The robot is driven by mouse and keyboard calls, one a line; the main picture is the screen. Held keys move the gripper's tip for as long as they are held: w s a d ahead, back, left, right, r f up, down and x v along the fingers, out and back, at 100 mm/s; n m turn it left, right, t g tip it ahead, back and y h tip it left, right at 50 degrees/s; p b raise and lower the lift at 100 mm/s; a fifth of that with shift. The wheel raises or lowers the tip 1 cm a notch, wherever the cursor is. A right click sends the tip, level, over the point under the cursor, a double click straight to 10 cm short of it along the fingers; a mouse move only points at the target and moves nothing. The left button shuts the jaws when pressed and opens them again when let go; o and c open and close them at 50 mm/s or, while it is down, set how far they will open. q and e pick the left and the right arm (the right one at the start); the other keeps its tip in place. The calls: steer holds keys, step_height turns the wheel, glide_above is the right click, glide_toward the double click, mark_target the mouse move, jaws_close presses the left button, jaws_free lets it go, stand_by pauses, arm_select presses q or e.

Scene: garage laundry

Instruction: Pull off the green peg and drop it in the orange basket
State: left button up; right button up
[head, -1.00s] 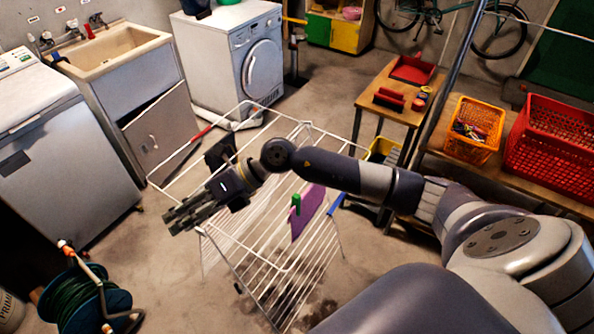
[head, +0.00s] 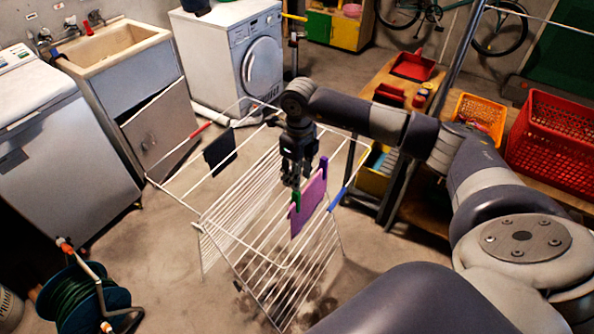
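The green peg (head: 296,200) sits at the upper left edge of a purple cloth (head: 308,208) that hangs on the white drying rack (head: 215,216). My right gripper (head: 297,183) points down just above the green peg; its fingertips look very close to it. I cannot tell whether they touch it or how far apart the fingers are. A purple peg (head: 323,167) is at the cloth's upper right edge. The orange basket (head: 480,112) stands on the wooden bench at the right, its lower part hidden by my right arm. My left gripper is not in view.
A dark cloth (head: 220,151) hangs on the rack's left side. A red basket (head: 555,140) stands right of the orange one. A small table with a red dustpan (head: 413,65) is behind my arm. A hose reel (head: 88,295) stands at the lower left.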

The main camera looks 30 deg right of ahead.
mark_target(296, 193)
step_height(296, 193, down, 9)
steer(key=b, duration=0.5)
steer(key=shift+w+r+b, duration=0.1)
steer(key=shift+r+b, duration=0.1)
steer(key=shift+b, duration=0.15)
steer(key=shift+a, duration=0.1)
jaws_close()
steer(key=shift+r, duration=0.1)
steer(key=shift+r+p, duration=1.95)
steer(key=shift+r, duration=1.05)
